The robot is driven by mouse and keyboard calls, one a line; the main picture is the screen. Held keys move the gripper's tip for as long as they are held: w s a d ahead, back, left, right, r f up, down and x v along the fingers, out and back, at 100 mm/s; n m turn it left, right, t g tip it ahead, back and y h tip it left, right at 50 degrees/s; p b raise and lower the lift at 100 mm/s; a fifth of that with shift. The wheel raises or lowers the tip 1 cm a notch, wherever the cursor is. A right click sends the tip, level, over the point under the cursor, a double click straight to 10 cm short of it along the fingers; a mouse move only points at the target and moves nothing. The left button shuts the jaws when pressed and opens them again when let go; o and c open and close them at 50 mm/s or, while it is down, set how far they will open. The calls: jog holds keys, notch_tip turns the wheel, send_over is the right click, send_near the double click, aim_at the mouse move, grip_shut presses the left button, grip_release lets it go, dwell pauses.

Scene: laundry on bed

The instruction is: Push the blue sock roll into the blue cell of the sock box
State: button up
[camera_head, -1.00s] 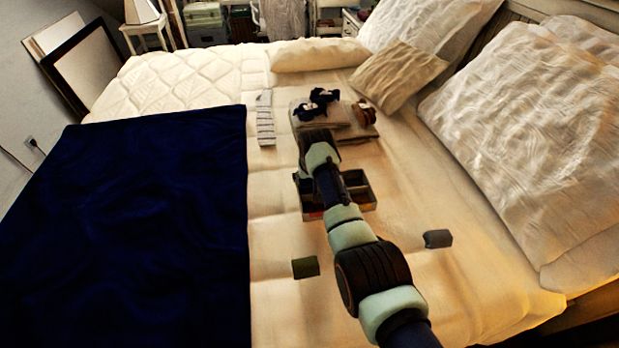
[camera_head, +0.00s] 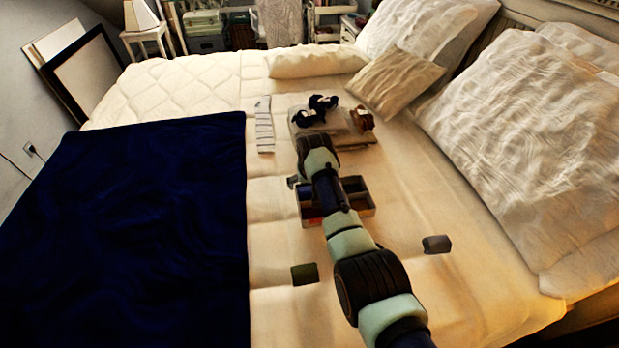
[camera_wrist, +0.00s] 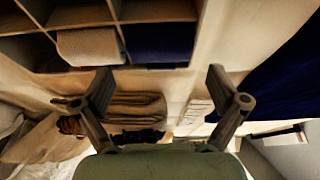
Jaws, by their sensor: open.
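The sock box (camera_head: 367,212) stands on the bed, partly hidden behind my arm in the head view. In the wrist view, its divided cells (camera_wrist: 118,12) fill the top left. A dark blue piece (camera_wrist: 160,42) fills one cell there; I cannot tell whether it is the blue sock roll or the cell's lining. A pale beige roll (camera_wrist: 90,46) lies in the neighbouring cell. My gripper (camera_wrist: 160,78) is open and empty, its fingers spread beside the box's edge and apart from the blue piece. In the head view my arm hides most of the gripper.
A slate-grey roll (camera_head: 436,244) and an olive roll (camera_head: 304,274) lie loose on the bed. Folded clothes (camera_head: 345,122) with dark and brown items on top lie behind the box. A striped strip (camera_head: 264,128) and a navy blanket (camera_head: 130,230) are left; pillows (camera_head: 530,130) are right.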

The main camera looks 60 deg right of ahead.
jog(key=v, duration=1.1)
jog(key=shift+r, duration=0.1)
dwell(0.4)
